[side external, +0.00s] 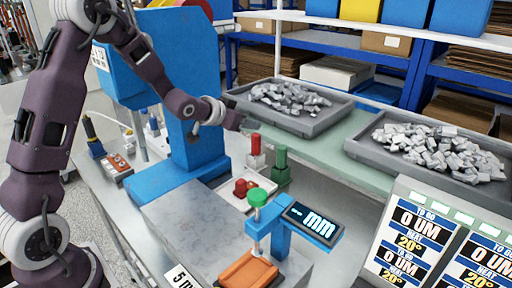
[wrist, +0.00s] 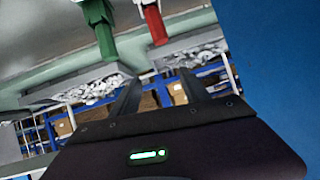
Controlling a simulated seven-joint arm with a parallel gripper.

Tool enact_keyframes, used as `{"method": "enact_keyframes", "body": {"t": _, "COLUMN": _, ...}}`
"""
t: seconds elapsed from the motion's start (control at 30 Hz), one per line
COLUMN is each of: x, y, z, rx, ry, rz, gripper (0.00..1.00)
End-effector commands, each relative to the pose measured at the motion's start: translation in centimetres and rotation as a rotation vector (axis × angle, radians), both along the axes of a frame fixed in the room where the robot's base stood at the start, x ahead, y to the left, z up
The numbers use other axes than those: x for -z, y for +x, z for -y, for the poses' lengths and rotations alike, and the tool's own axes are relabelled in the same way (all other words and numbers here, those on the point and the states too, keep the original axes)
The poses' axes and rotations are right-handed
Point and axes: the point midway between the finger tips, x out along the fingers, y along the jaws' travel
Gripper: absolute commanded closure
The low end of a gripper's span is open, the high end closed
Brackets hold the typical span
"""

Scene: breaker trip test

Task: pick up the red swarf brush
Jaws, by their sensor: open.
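A red upright piece with a pale lower part (side external: 256,145), which looks like the red swarf brush, stands behind the small white tray in the side view. It also shows as a red shape (wrist: 155,24) at the top of the wrist view. My gripper (side external: 246,124) is just above and left of it in the side view, apart from it. In the wrist view my gripper (wrist: 160,78) has its two fingers spread with nothing between them. The brush is beyond the fingertips.
A green upright piece (side external: 281,163) stands close to the right of the red one. A white tray (side external: 262,181) holding red parts is in front. A blue machine column (side external: 193,120) is to the left. Two grey trays of metal parts, one at the back (side external: 330,121), lie beyond.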

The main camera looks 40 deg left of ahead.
Motion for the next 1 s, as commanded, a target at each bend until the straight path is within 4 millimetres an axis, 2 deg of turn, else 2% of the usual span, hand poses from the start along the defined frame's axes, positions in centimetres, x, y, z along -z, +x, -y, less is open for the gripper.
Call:
{"method": "enact_keyframes", "body": {"t": 0.03, "x": 3.4, "y": 1.6, "z": -1.2, "rx": 0.014, "ry": -0.021, "rz": 0.034, "gripper": 0.46}}
{"method": "enact_keyframes", "body": {"t": 0.1, "x": 6.7, "y": 3.0, "z": -2.1, "rx": 0.04, "ry": -0.048, "rz": 0.106, "gripper": 0.46}}
{"method": "enact_keyframes", "body": {"t": 0.23, "x": 10.0, "y": 3.8, "z": -2.8, "rx": 0.068, "ry": -0.089, "rz": 0.188, "gripper": 0.46}}
{"method": "enact_keyframes", "body": {"t": 0.37, "x": 11.1, "y": 4.2, "z": -2.8, "rx": 0.078, "ry": -0.104, "rz": 0.218, "gripper": 0.46}}
{"method": "enact_keyframes", "body": {"t": 0.47, "x": 11.4, "y": 5.3, "z": -2.8, "rx": 0.08, "ry": -0.103, "rz": 0.221, "gripper": 0.46}}
{"method": "enact_keyframes", "body": {"t": 0.77, "x": 12.9, "y": 10.2, "z": -2.8, "rx": 0.078, "ry": -0.104, "rz": 0.219, "gripper": 0.46}}
{"method": "enact_keyframes", "body": {"t": 1.0, "x": 13.0, "y": 10.6, "z": -2.8, "rx": 0.077, "ry": -0.103, "rz": 0.217, "gripper": 0.46}}
